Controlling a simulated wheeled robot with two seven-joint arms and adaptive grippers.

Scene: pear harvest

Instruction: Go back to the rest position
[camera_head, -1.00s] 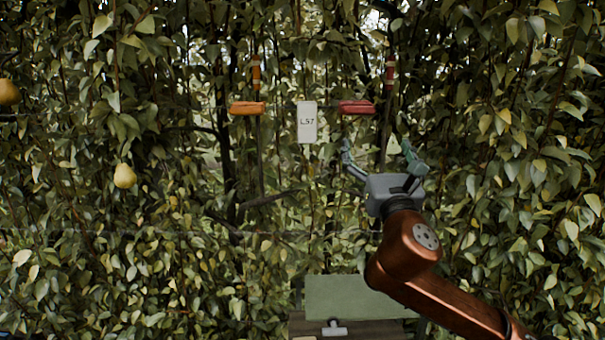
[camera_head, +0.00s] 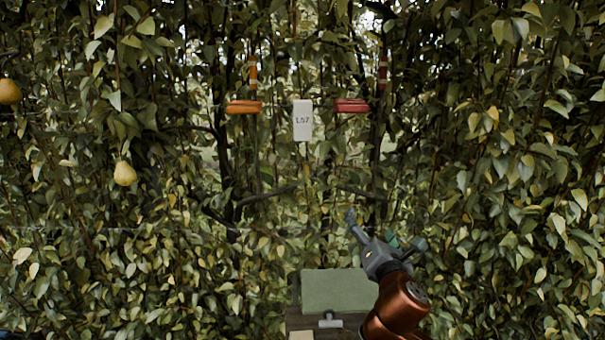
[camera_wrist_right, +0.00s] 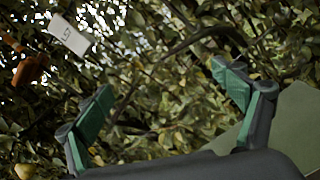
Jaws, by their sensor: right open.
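My right gripper (camera_head: 384,228) is at the lower middle right of the head view, in front of the foliage. It also shows in the right wrist view (camera_wrist_right: 168,95), where its two green-padded fingers stand wide apart with nothing between them. In the head view it is above and to the right of a pale green box or panel (camera_head: 335,290). My left gripper is not in view.
A hedge of leaves fills the background. Two yellow pears, one (camera_head: 125,173) and another (camera_head: 9,92), hang at the left.

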